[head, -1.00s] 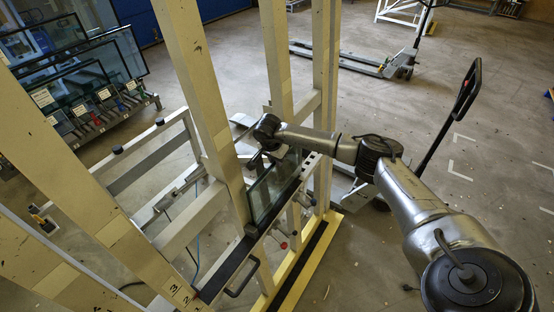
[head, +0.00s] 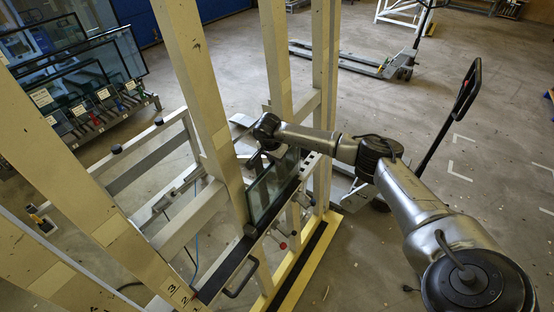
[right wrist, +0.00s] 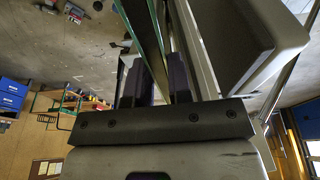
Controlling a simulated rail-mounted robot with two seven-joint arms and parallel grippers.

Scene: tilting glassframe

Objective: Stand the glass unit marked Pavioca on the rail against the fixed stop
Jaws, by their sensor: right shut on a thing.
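A glass unit (head: 262,196) with dark edges stands on the dark rail (head: 222,276) of the cream frame, between the uprights. Any name on it is too small to read. My right gripper (head: 270,150) reaches over its top edge from the right, its fingers partly hidden in the head view. In the right wrist view, the two dark fingers (right wrist: 157,82) are shut on the glass unit (right wrist: 148,35), one on each side. I cannot tell whether the unit touches a fixed stop. My left gripper is not in view.
Cream uprights (head: 205,95) stand close around the glass and my right arm. A black handle (head: 240,278) juts out below the rail. A rack of other glass units (head: 75,85) stands at the upper left. A pallet truck handle (head: 466,90) rises beyond my right arm.

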